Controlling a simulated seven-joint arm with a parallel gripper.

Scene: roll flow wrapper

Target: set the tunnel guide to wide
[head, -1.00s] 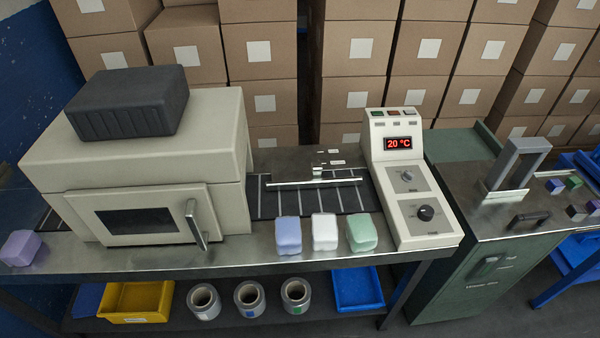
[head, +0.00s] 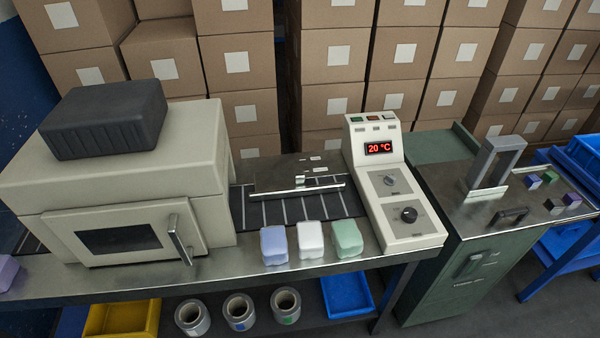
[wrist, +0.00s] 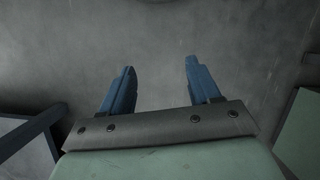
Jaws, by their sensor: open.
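The tunnel guide appears to be the dark plate (head: 285,172) with a metal bar (head: 298,189) along its front edge, over the conveyor (head: 275,211) between the cream housing and the control panel. A small knob (head: 299,180) sits at the bar, with pale labels on the plate behind it. The labels are too small to read, so I cannot tell the setting. My gripper (wrist: 160,85) shows only in the wrist view. Its two blue fingers are apart, with nothing between them, above bare grey floor.
The cream housing (head: 190,150) with a door handle stands left. The control panel (head: 405,210) reads 20 °C and stands right. Blue, white and green blocks (head: 311,240) line the front edge. A green machine with an upright grey frame (head: 494,160) is further right. Stacked cartons fill the back.

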